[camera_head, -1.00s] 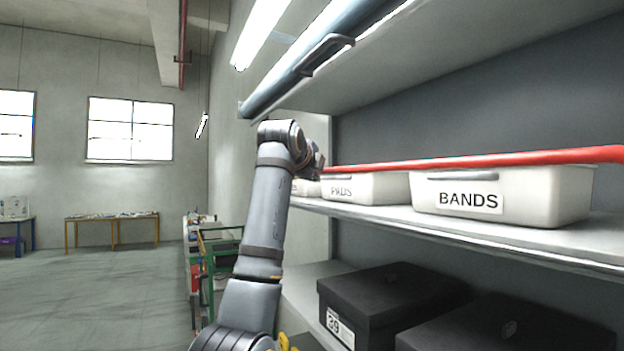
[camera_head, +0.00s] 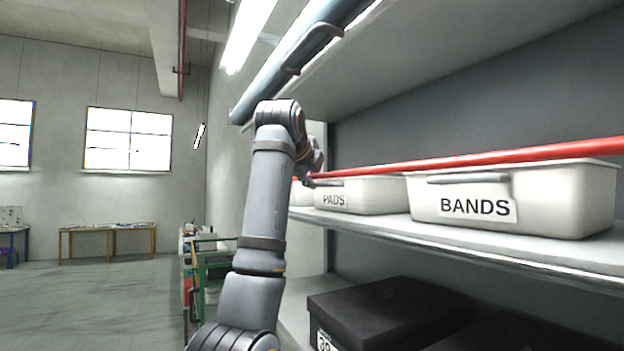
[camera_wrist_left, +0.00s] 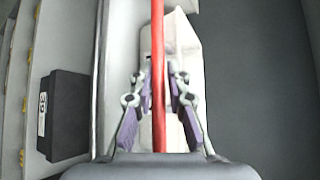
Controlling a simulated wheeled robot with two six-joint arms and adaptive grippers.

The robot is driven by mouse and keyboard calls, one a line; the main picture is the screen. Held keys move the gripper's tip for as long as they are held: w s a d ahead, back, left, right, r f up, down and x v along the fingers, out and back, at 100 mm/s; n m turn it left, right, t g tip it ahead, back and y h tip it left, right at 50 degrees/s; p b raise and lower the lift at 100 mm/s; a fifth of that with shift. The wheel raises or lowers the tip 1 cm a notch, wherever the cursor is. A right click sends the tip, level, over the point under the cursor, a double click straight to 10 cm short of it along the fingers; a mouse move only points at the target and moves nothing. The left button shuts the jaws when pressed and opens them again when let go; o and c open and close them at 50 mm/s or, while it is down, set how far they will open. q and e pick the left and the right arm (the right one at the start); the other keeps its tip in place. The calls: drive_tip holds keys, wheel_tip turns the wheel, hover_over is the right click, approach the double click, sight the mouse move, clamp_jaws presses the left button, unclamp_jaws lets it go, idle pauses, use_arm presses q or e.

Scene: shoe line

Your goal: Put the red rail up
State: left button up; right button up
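The red rail (camera_head: 480,160) is a long thin bar that runs across the front of the bin shelf, at about the height of the bins' top edges. It slopes up to the right in the head view. My left gripper (camera_head: 316,174) is at the rail's far left part, mostly hidden behind its own wrist. In the left wrist view the rail (camera_wrist_left: 158,60) runs lengthwise between the two purple-padded fingers (camera_wrist_left: 158,84), which are close in on both sides of it. My right gripper is not in view.
White bins marked PADS (camera_head: 360,196) and BANDS (camera_head: 535,200) stand on the middle shelf (camera_head: 450,240) behind the rail. A black box (camera_head: 390,300) is on the shelf below. Another shelf (camera_head: 440,65) hangs above. The floor (camera_head: 90,305) at left is open.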

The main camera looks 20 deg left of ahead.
use_arm(q)
drive_tip(key=o, duration=0.4)
drive_tip(key=shift+r, duration=0.1)
drive_tip(key=v, duration=1.2)
